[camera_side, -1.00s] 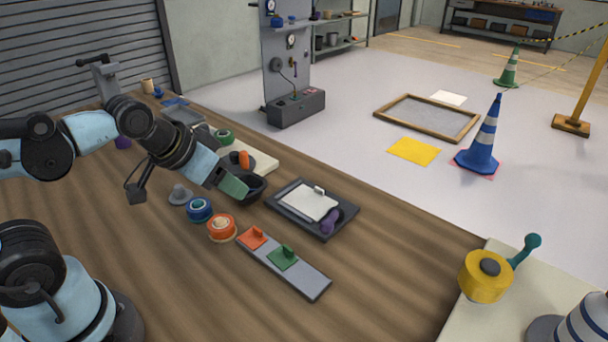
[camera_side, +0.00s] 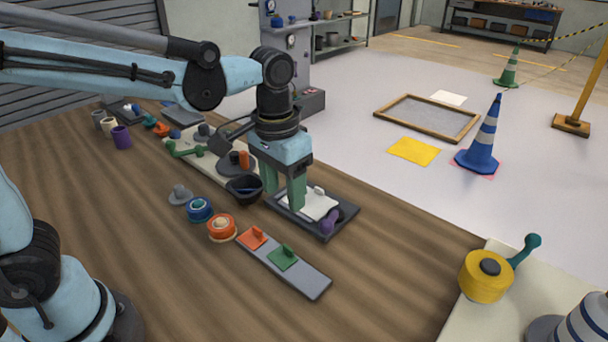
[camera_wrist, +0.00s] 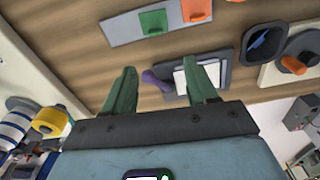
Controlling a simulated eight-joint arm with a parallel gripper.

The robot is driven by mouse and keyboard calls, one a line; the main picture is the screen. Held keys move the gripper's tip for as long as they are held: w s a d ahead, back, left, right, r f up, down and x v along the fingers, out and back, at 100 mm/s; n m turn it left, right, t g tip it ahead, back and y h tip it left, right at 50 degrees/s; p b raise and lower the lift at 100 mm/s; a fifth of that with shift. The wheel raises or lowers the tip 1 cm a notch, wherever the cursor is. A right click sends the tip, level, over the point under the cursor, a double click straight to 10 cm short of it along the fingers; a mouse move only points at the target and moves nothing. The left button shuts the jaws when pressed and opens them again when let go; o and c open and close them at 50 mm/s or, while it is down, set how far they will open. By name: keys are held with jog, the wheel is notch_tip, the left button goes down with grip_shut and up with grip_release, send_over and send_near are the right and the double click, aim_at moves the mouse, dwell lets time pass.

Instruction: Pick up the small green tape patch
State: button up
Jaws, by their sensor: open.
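The small green tape patch (camera_side: 283,257) lies on a grey strip (camera_side: 313,284), beside an orange patch (camera_side: 252,237). It has a small raised tab. In the wrist view the green patch (camera_wrist: 153,22) is near the top, beyond my fingertips. My gripper (camera_side: 284,194) points down with its green fingers apart and empty. It is above the dark tray with the white pad, behind and above the strip in the side view. In the wrist view my gripper (camera_wrist: 161,80) has its fingers spread, with a purple-handled tool and the white pad seen between and behind them.
The dark tray (camera_side: 327,233) holds a white pad (camera_side: 314,206) and a purple-handled tool (camera_side: 330,220). Orange (camera_side: 222,228) and blue (camera_side: 200,209) rolls stand left of the strip, with a black bowl (camera_side: 244,189) behind. The wooden table is clear in front of the strip.

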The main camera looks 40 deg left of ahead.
send_near(282, 255)
jog(key=shift+g, duration=0.3)
jog(key=shift+w+d+f, duration=0.15)
jog(key=shift+w+f, duration=0.15)
jog(key=shift+f, duration=0.85)
jog(key=shift+w+d+f, duration=0.1)
jog(key=shift+w+f, duration=0.25)
jog(key=shift+f, duration=0.8)
jog(key=shift+w+d+f, duration=0.15)
jog(key=shift+w+f, duration=0.15)
jog(key=shift+f, duration=0.85)
jog(key=c, duration=0.9)
